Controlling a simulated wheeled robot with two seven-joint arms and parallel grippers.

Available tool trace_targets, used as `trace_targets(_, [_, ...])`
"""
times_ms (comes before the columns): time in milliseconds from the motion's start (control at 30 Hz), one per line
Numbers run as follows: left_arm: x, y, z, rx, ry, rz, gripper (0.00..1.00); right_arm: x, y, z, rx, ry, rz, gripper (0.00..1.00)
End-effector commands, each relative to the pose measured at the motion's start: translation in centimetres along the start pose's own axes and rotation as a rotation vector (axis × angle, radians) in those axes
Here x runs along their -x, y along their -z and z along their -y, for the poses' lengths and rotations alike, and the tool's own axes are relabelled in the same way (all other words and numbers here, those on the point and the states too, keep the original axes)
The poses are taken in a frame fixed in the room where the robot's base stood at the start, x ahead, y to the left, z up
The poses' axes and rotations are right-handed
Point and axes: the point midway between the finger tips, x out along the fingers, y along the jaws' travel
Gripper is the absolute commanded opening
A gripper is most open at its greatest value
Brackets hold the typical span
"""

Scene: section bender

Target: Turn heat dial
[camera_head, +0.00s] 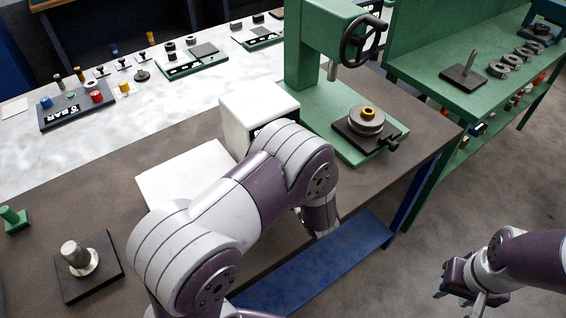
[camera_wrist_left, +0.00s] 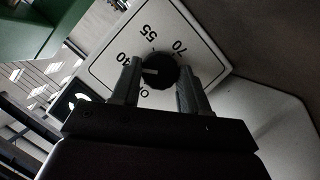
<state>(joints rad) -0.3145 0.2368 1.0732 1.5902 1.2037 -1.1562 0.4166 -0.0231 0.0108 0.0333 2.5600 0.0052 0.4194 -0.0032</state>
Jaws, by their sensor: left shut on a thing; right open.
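The heat dial (camera_wrist_left: 160,66) is a round black knob with a white pointer mark on a white panel (camera_wrist_left: 200,50) printed with 0, 40, 55 and 70. The pointer faces left in the left wrist view, near the 40. My left gripper (camera_wrist_left: 159,76) is shut on the dial, one finger on each side. My right gripper (camera_head: 464,282) is open and empty, low at the right, away from the bench.
A flat white plate (camera_head: 165,183) lies beside the box. A green press (camera_head: 303,60) with a round die (camera_head: 366,121) stands behind right. A dark base with a metal post (camera_head: 72,255) sits at left.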

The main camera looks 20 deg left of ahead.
Motion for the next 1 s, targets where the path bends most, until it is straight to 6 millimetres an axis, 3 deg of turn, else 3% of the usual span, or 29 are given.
trace_targets(33, [0.2,0.3,-0.2,-0.039,0.019,0.002,0.14,1.1,0.1,0.0,0.0,0.0,0.0,0.43])
trace_targets(500, [0.1,0.2,-0.6,-0.449,0.188,0.001,0.14,5.4,0.6,0.0,0.0,0.0,0.0,0.43])
trace_targets(1000, [-0.1,-0.2,-0.7,-0.79,0.328,0.001,0.14,7.3,0.9,0.0,0.0,0.0,0.0,0.43])
